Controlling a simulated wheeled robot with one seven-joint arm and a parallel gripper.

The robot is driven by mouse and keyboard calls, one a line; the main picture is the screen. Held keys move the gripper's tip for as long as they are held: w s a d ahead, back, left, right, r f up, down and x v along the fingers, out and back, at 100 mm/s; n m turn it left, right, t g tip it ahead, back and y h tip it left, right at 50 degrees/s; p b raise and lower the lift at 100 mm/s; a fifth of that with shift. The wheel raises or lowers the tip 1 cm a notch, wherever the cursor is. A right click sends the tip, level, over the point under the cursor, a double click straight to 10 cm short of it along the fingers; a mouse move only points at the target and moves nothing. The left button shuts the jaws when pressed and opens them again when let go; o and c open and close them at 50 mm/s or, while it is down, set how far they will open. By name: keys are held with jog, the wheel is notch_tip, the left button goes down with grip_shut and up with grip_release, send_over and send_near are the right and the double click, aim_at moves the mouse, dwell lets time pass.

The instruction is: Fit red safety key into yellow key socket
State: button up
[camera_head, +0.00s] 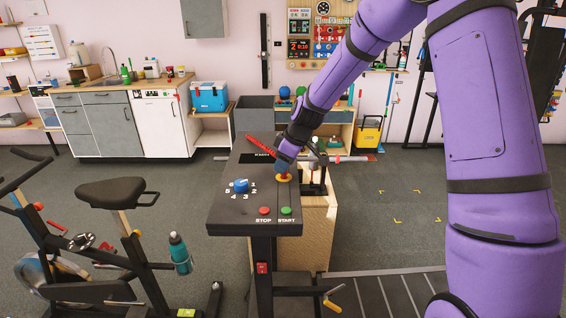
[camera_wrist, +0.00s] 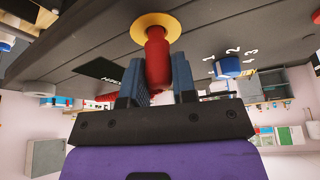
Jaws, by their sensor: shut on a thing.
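The yellow key socket (camera_head: 283,178) is a round disc on the dark console's top. It also shows at the top of the wrist view (camera_wrist: 140,27). The red safety key (camera_wrist: 158,55) is between the two fingers of my gripper (camera_wrist: 160,75), which is shut on it. The key's far end meets the middle of the yellow disc in the wrist view; how deep it sits I cannot tell. In the head view my gripper (camera_head: 285,163) is right over the socket and hides most of the key.
The console (camera_head: 225,205) carries a blue dial (camera_head: 241,185), a red STOP button (camera_head: 264,210) and a green START button (camera_head: 286,210). A red coiled cord (camera_head: 260,146) lies at its far edge. A black post stands right of the socket. An exercise bike (camera_head: 110,192) stands left.

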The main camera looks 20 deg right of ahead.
jog(key=shift+f, duration=0.6)
jog(key=o, duration=1)
jog(key=v, duration=1)
jog(key=shift+r, duration=0.35)
